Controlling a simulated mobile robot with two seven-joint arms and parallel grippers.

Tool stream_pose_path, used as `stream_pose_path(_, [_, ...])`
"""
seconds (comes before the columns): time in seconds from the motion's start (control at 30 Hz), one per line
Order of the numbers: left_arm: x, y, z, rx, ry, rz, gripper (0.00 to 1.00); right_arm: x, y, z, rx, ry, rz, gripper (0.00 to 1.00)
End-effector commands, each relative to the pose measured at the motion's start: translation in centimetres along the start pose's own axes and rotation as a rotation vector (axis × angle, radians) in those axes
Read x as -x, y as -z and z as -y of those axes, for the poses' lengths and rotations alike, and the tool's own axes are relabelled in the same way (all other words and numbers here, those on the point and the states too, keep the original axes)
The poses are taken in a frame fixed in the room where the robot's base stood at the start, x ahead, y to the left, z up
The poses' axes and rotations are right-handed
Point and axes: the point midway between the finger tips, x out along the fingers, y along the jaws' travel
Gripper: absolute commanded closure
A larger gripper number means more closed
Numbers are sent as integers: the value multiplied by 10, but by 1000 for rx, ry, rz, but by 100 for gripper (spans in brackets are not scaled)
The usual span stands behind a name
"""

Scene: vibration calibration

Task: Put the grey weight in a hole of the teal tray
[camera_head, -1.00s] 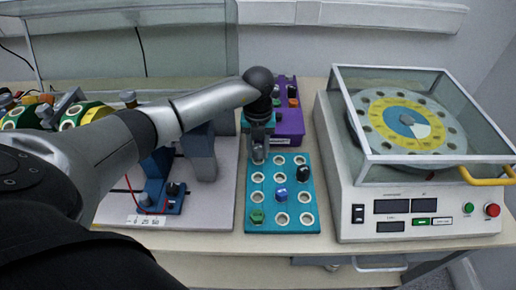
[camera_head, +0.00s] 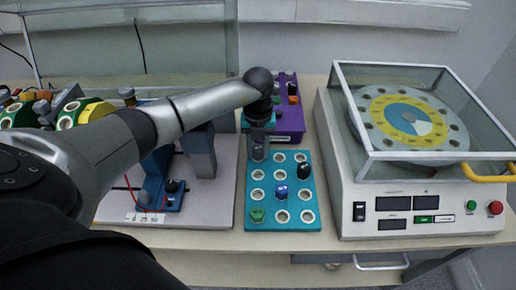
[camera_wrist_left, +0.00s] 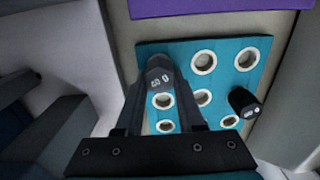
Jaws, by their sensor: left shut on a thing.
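The teal tray (camera_head: 285,223) lies flat on the table in the head view, with rows of white-rimmed holes. It also shows in the left wrist view (camera_wrist_left: 183,86). My left gripper (camera_head: 258,143) points down over the tray's far left corner and is shut on the grey weight (camera_head: 258,154). In the left wrist view the weight (camera_wrist_left: 160,74) sits between the fingertips, its marked top facing the camera. It is over the tray's far left hole area; its lower end is hidden, so I cannot tell whether it is in a hole. My right gripper is not in view.
A black weight (camera_head: 304,170), a blue weight (camera_head: 281,191) and a green weight (camera_head: 257,215) stand in the tray. A purple tray (camera_head: 290,126) lies behind. A glass-sided machine (camera_head: 425,200) stands close on the right, and a grey plate with blue devices (camera_head: 213,205) on the left.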

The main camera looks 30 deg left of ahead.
Motion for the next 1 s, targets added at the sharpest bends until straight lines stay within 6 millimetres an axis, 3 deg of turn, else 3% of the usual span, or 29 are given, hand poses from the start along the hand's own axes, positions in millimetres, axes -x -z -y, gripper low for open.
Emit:
stream_pose_path(0.97, [-16, 4, 0, -4, -5, -10, 100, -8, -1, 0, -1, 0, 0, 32])
stream_pose_path(1.0, [-16, 4, 0, -4, -4, -11, 61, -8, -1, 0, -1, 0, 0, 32])
